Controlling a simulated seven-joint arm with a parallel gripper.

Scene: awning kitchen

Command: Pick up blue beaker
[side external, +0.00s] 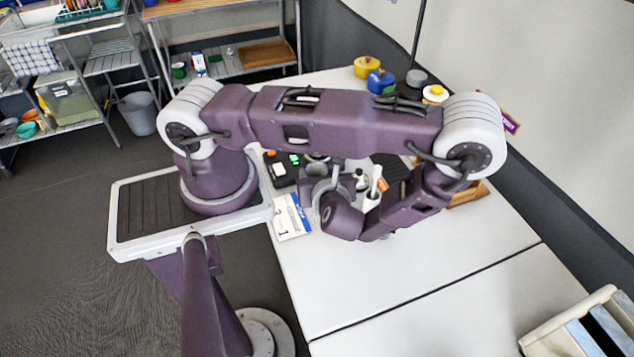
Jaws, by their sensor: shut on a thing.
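My gripper (322,186) is small and partly hidden below my upper arm link, near the left part of the white table. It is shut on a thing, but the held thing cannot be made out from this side. No blue beaker can be clearly picked out.
A yellow pot (367,67) and a dark grey pot (415,80) stand at the back. A black tray (281,169) and a white-and-blue packet (291,216) lie left of my gripper. The white table (430,268) is clear in front.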

